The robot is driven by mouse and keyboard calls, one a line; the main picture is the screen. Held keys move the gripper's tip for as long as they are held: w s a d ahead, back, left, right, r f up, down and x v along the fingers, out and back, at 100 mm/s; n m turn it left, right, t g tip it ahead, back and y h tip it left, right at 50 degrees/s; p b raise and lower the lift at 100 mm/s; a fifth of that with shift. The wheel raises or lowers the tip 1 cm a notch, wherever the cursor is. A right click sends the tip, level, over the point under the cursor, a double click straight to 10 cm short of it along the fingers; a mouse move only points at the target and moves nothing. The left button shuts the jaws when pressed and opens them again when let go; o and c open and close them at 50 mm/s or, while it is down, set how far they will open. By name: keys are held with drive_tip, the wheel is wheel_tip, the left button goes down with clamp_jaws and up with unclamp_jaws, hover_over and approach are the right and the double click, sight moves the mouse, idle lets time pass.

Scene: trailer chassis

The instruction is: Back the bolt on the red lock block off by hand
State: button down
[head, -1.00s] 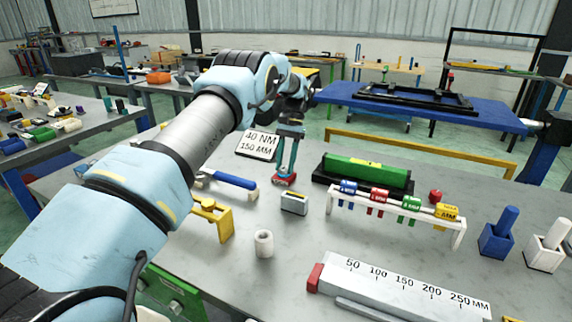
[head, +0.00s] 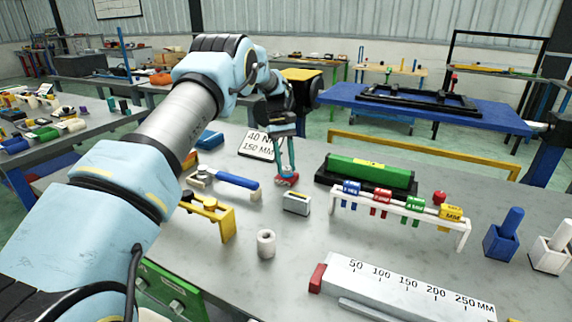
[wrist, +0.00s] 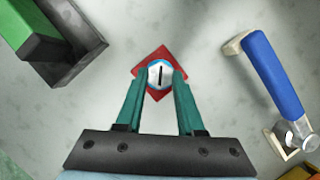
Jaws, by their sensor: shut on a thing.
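The red lock block (wrist: 177,61) lies on the grey bench, turned like a diamond in the wrist view. The bolt (wrist: 160,74) on it has a round white and blue head with a dark line across its top. My gripper (wrist: 160,84) comes down from above with its green fingertips shut on the bolt head, one on each side. In the head view my gripper (head: 287,172) stands over the small red block (head: 288,181). The bolt's shank and threads are hidden.
A blue-handled tool (head: 238,181) rests on a stand to the left. A green bar in a black tray (head: 366,172) is at the right. A small grey box (head: 297,203) and a white cylinder (head: 266,244) stand in front. A sign (head: 257,146) stands behind.

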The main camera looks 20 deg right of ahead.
drive_tip(key=shift+a+f+n, duration=0.15)
drive_tip(key=shift+f+n, duration=0.05)
drive_tip(key=shift+n, duration=0.2)
drive_tip(key=c, duration=0.5)
unclamp_jaws()
drive_tip(key=shift+r, duration=0.1)
drive_tip(key=shift+r, duration=0.1)
drive_tip(key=shift+b+v, duration=0.65)
drive_tip(key=shift+v, duration=4.65)
drive_tip(key=shift+a, duration=0.1)
drive_tip(key=shift+w, duration=0.1)
